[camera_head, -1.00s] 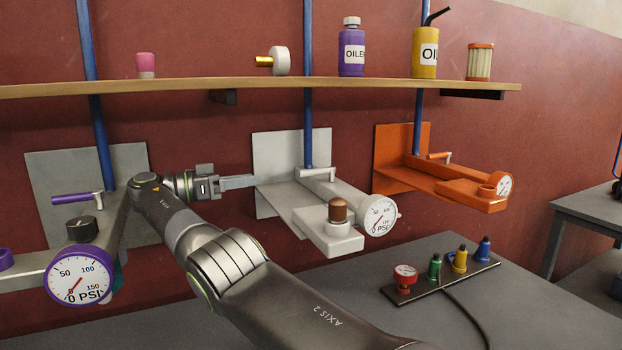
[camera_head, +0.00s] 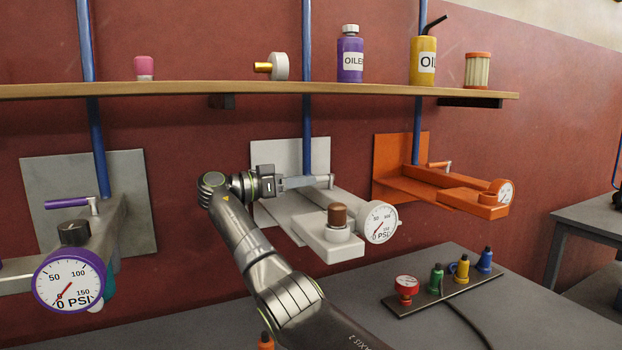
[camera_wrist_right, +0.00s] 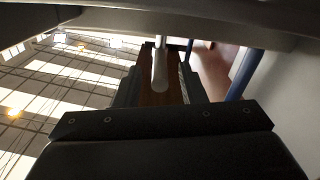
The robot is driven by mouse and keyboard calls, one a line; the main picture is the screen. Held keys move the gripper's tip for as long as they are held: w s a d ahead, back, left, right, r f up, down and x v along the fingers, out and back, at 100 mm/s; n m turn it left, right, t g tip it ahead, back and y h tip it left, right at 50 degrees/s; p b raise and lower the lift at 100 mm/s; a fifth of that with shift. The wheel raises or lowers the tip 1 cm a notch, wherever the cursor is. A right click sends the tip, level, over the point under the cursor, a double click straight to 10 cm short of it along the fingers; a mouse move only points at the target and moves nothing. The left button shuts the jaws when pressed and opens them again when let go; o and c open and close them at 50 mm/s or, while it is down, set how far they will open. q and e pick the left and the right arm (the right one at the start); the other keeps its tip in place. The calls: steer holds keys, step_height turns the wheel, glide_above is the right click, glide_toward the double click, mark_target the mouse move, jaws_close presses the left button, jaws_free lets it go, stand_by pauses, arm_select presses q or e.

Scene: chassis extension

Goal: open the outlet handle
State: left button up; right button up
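The white unit (camera_head: 342,243) on the wall has a round gauge (camera_head: 381,222), a brown-topped knob (camera_head: 337,214) and a light handle on top, largely covered by my right gripper (camera_head: 318,181) in the head view. In the right wrist view this handle (camera_wrist_right: 160,72) runs lengthwise between the two dark fingers, with gaps showing on both sides. My right gripper is open around it, and no firm contact shows. A purple unit with its handle (camera_head: 67,203) is at left. An orange unit with its handle (camera_head: 439,164) is at right. My left gripper is not in view.
A wooden shelf (camera_head: 200,89) above holds bottles, a filter and small parts. Blue vertical pipes (camera_head: 307,120) run behind it to the units. The grey table (camera_head: 440,252) below carries a dark strip with coloured fittings.

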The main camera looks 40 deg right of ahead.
steer(key=shift+x, duration=1.45)
jaws_close()
